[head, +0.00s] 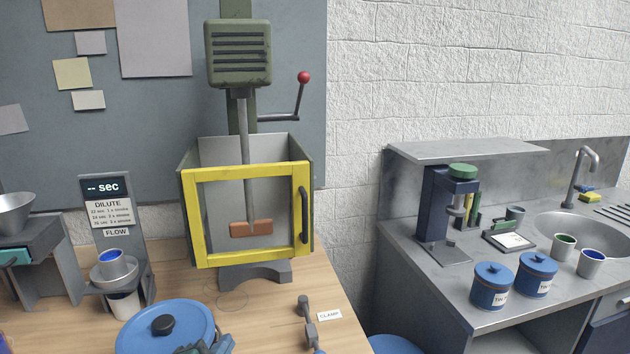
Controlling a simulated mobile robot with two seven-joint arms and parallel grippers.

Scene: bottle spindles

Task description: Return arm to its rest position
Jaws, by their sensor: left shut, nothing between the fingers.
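My left gripper (222,344) shows only in part at the bottom edge of the head view, in front of the right side of a round blue lid (140,333) with a black knob. It is shut and empty. Most of the left arm is out of frame. I cannot tell whether the gripper touches the lid. My right gripper is not in view.
A mixer with a yellow-framed guard (190,225) stands at the back of the wooden bench (262,312). Grey clamp parts (304,305) lie by a CLAMP label (329,315). A flow stand (108,205) is at left. A steel counter (465,312) with blue canisters (491,287) is at right.

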